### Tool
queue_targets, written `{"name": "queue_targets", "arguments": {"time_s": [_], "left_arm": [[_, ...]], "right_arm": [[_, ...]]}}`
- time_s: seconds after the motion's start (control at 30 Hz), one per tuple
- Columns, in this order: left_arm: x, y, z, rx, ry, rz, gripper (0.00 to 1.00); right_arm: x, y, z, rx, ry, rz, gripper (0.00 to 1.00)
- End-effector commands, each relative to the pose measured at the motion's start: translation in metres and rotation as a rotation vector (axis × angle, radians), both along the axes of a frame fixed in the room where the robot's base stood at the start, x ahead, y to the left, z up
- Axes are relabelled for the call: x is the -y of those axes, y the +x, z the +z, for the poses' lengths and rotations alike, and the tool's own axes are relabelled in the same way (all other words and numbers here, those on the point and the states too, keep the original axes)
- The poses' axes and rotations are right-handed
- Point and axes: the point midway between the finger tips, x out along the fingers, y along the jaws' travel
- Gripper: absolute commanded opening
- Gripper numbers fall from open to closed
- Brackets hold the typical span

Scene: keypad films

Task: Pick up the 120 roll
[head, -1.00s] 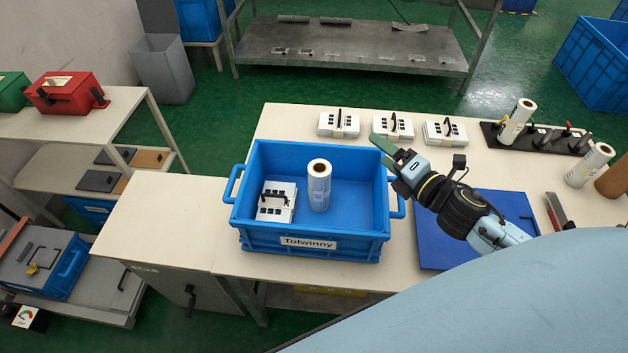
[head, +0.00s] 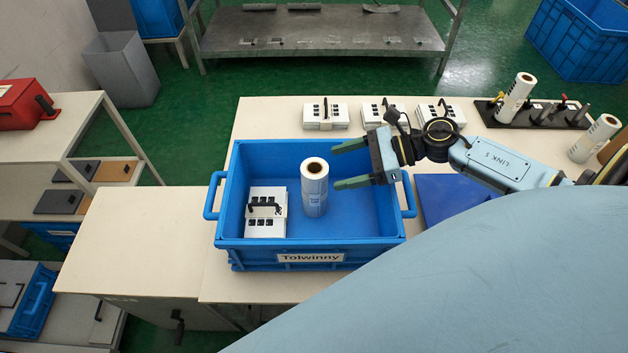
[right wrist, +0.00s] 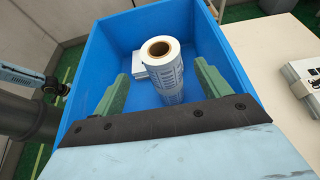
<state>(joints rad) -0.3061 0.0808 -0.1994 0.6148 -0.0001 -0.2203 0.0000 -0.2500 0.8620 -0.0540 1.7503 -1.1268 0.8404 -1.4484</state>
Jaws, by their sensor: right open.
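A white roll (head: 314,188) with a brown core stands upright in the blue crate (head: 310,246) marked Tolwinny; its printing is too small to read. In the right wrist view the same roll (right wrist: 168,75) is ahead, between the lines of the two fingers. My right gripper (head: 337,167) is open and empty, with green fingers pointing left over the crate's right part, just right of the roll and apart from it. Another white roll (head: 515,97) leans on a black rack, and a third roll (head: 594,139) leans at the far right. My left gripper is not in view.
A white keypad box (head: 266,212) with a black handle lies in the crate's left part. Several similar boxes (head: 326,115) line the table's back. A blue board (head: 450,195) lies right of the crate. The crate walls surround the roll.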

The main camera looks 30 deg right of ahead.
Motion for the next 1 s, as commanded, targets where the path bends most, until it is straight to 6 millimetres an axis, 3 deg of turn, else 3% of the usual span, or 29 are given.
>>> {"name": "queue_targets", "arguments": {"time_s": [0.57, 0.87, 1.0], "left_arm": [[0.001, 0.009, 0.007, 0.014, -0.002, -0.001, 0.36], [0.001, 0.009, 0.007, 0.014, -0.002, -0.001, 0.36], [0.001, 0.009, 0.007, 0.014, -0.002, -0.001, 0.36]], "right_arm": [[-0.050, 0.033, -0.027, -0.001, 0.004, -0.002, 0.76], [-0.056, 0.036, -0.031, -0.002, 0.001, -0.002, 0.76], [-0.055, 0.036, -0.031, -0.002, 0.001, -0.002, 0.61]]}}
